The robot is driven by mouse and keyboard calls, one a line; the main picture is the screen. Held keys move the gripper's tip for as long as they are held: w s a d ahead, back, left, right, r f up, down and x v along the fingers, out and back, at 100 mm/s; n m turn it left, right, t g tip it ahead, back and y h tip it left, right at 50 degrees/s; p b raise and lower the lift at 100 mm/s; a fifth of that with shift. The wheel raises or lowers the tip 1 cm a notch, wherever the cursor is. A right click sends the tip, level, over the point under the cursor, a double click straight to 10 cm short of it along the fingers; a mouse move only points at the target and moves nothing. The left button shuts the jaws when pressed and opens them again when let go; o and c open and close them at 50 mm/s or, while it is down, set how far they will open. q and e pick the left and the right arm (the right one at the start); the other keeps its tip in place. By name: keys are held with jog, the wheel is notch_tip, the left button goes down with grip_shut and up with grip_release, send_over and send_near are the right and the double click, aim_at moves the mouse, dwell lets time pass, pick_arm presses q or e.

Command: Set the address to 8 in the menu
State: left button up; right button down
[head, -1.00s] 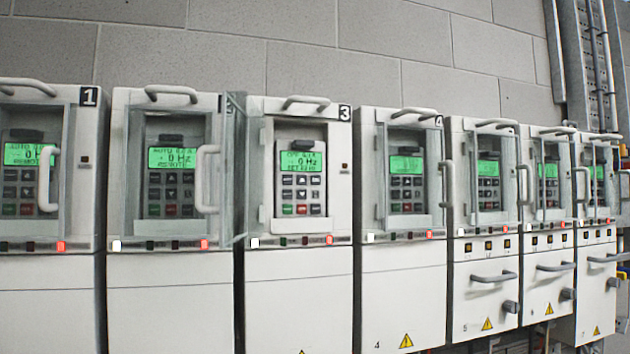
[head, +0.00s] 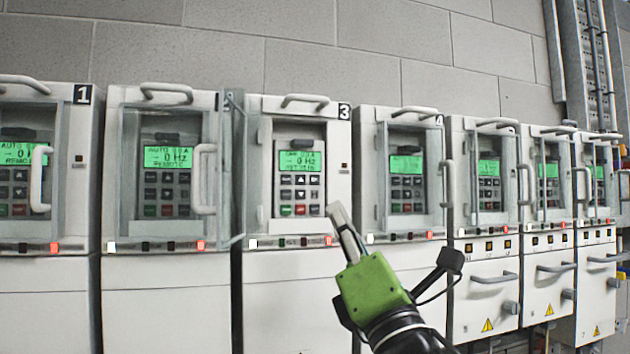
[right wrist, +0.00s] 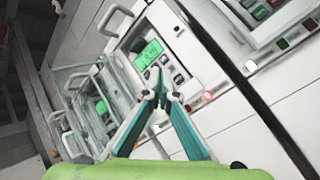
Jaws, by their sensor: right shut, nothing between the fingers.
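Drive 3 (head: 339,228) stands in the middle of the head view, its glass door (head: 238,165) swung open to the left. Its green display (head: 300,161) shows a 0 Hz line; the smaller text is hard to read. Below it is the keypad (head: 301,195) with grey, green and red keys. My right gripper (head: 335,210) is shut and empty, at the lower right of the keypad. In the right wrist view its fingertips (right wrist: 160,80) come together in front of a display (right wrist: 147,55) and keys; I cannot tell whether they touch. My left gripper is not in view.
Drives 1 (head: 45,225) and 2 (head: 165,232) stand to the left, drive 4 (head: 395,225) and several more to the right. Their glass doors look closed, with handles sticking out. Drive 3's open door juts out left of its keypad. A block wall (head: 380,60) is behind.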

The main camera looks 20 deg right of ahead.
aim_at(315, 180)
jog(key=s+r+n+t+y, duration=0.1)
jog(key=s+r+n, duration=0.2)
jog(key=r, duration=0.2)
jog(key=shift+a+r+y, duration=0.15)
jog(key=shift+r+y, duration=0.1)
jog(key=shift+y, duration=0.05)
jog(key=shift+w+a+b, duration=0.2)
jog(key=shift+w+b, duration=0.2)
jog(key=shift+w, duration=3.9)
jog(key=shift+w, duration=0.15)
jog(key=shift+w, duration=0.3)
